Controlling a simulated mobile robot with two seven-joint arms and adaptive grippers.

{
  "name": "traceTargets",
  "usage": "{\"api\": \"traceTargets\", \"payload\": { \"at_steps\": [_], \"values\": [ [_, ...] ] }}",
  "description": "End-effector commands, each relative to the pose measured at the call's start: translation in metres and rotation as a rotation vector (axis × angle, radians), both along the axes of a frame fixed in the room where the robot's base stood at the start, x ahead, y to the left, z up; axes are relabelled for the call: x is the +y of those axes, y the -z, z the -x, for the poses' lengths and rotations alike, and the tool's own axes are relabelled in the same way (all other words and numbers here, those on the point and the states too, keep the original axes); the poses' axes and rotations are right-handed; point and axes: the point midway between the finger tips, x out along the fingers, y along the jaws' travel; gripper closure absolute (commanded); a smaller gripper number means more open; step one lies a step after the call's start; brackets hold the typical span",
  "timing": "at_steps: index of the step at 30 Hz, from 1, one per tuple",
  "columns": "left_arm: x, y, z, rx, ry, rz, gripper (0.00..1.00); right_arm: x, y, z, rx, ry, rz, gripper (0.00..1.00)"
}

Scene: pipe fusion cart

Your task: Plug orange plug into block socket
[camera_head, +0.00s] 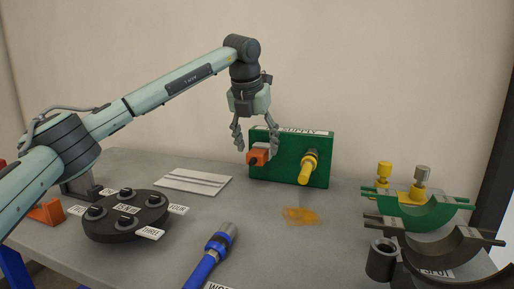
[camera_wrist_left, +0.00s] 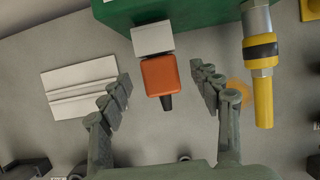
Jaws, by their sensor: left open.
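The green supply block (camera_head: 318,155) stands at the back of the table; its edge also shows in the left wrist view (camera_wrist_left: 200,10). A pale socket piece (camera_wrist_left: 152,38) sticks out of its front. The orange plug (camera_head: 259,156) sits against that piece, with a dark cable end pointing outward. How deep it is seated I cannot tell. In the left wrist view the plug (camera_wrist_left: 159,76) lies between my fingers, with gaps on both sides. My left gripper (camera_head: 256,142) is open and points down above the plug. My right gripper is not in view.
A yellow-ended connector (camera_head: 308,168) projects from the block just right of the plug. A dark round base with several knobs (camera_head: 126,215), a white grooved plate (camera_head: 193,181), a blue tool (camera_head: 210,257) and green clamp half-rings (camera_head: 425,212) surround it. An orange stain (camera_head: 300,216) marks the table.

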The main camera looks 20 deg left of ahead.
Motion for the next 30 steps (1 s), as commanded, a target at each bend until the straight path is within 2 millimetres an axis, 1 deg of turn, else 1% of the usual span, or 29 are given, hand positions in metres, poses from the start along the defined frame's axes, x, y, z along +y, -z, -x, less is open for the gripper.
{"api": "traceTargets", "payload": {
  "at_steps": [1,9,12,15,21,30],
  "values": [
    [0.0,-0.011,0.003,-0.005,0.0,0.0,0.37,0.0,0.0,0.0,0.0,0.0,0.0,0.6],
    [0.001,-0.064,0.025,-0.004,0.0,0.0,0.37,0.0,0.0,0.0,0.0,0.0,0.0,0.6],
    [0.001,-0.08,0.032,-0.003,0.001,0.001,0.37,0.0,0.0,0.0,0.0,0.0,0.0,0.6],
    [0.001,-0.091,0.037,-0.003,0.0,0.001,0.37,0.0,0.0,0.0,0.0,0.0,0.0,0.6],
    [0.001,-0.099,0.041,-0.001,0.0,0.0,0.37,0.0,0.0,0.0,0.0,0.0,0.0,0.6],
    [0.001,-0.099,0.041,-0.001,0.0,0.0,0.37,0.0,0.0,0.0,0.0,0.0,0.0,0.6]
  ]
}}
